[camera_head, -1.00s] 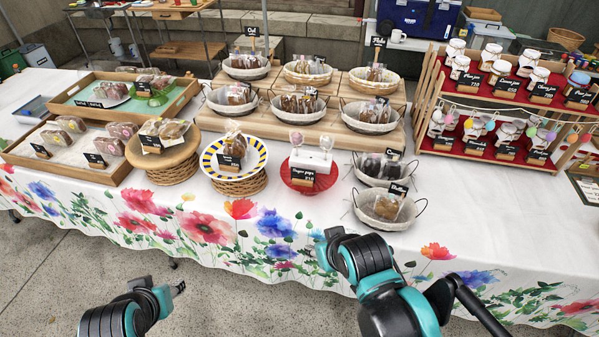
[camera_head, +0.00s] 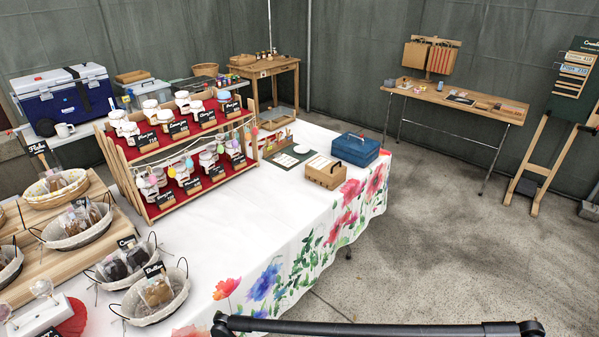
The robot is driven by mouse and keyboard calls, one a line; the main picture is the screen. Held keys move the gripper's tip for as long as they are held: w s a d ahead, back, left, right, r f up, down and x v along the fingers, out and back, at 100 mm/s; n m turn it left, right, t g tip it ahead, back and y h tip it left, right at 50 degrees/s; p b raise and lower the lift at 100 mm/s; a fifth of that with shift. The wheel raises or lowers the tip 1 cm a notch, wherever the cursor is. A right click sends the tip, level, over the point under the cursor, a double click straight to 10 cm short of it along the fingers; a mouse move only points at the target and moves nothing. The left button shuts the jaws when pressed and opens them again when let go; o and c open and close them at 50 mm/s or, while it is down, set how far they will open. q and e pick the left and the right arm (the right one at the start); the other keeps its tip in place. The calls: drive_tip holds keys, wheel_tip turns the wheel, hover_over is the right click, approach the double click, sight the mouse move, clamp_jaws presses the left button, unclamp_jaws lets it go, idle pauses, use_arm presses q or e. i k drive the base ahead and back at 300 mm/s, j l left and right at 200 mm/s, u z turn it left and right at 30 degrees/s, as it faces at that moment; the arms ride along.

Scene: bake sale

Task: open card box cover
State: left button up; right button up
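A small brown box (camera_head: 325,173) with a dark handle or strip on its near side stands near the right end of the flower-cloth table. A blue box (camera_head: 361,150) with a thin dark handle stands right behind it. Both look closed. I cannot tell for sure which one is the card box. Neither of my grippers is in view. Only a dark bar, likely part of my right arm, crosses the bottom edge.
A two-tier wooden jar rack (camera_head: 183,191) stands left of the boxes. A dark board (camera_head: 290,158) lies between them. Baskets of baked goods, one a wire basket (camera_head: 146,311), fill the left. White tablecloth (camera_head: 240,235) is bare in front. Floor (camera_head: 440,240) is open at right.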

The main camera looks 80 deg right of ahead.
sight(324, 170)
drive_tip(key=z, duration=2.85)
drive_tip(key=i+z, duration=0.25)
drive_tip(key=i, duration=0.75)
drive_tip(key=i+j+z, duration=0.2)
drive_tip(key=i, duration=0.8)
